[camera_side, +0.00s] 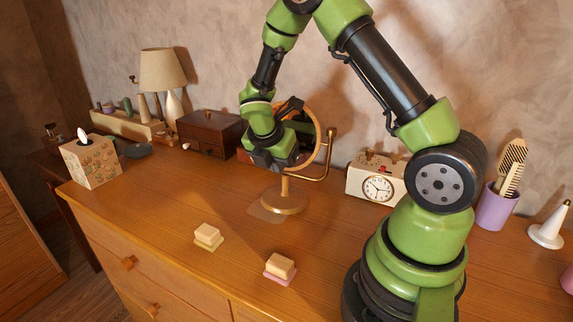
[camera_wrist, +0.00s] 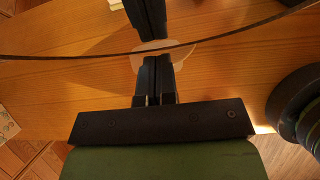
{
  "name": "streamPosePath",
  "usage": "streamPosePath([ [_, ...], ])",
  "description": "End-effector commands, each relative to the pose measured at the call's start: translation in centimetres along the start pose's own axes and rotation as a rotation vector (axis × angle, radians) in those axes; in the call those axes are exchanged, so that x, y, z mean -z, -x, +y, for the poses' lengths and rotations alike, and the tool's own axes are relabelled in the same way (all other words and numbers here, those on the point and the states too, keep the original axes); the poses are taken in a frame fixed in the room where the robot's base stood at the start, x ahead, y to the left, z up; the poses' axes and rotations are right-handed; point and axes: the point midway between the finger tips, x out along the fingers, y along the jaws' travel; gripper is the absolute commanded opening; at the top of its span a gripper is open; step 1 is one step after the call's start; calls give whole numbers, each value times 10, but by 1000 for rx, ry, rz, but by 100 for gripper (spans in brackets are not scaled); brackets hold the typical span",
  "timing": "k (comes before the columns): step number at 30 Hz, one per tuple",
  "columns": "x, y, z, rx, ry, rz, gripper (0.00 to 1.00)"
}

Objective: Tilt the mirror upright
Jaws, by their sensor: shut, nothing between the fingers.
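The mirror (camera_side: 317,130) has a round wooden frame, largely hidden behind my gripper in the side view. It hangs in a curved brass-coloured holder on a stand with a round base (camera_side: 284,203). In the wrist view a thin dark edge (camera_wrist: 240,32), apparently the mirror's rim, crosses over my fingers. The pale base (camera_wrist: 182,52) shows beyond them. My gripper (camera_wrist: 155,55) is shut and empty, its fingers at the rim. Whether they touch it, and the mirror's exact tilt, I cannot tell.
A clock (camera_side: 378,187) stands right of the mirror, and a dark wooden box (camera_side: 210,133) stands left. Two small blocks (camera_side: 208,235) (camera_side: 280,267) lie near the dresser's front. A tissue box (camera_side: 92,162), a lamp (camera_side: 162,72) and a purple cup (camera_side: 496,208) stand farther out.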

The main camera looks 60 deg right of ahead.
Motion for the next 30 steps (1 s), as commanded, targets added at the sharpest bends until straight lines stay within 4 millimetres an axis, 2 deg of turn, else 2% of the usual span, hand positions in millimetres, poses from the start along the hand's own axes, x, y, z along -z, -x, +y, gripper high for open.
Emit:
streamPosePath([
  [19, -7, -7, 0, 2, 0, 1, 0],
  [30, 12, 2, 0, 0, 1, 0, 0],
])
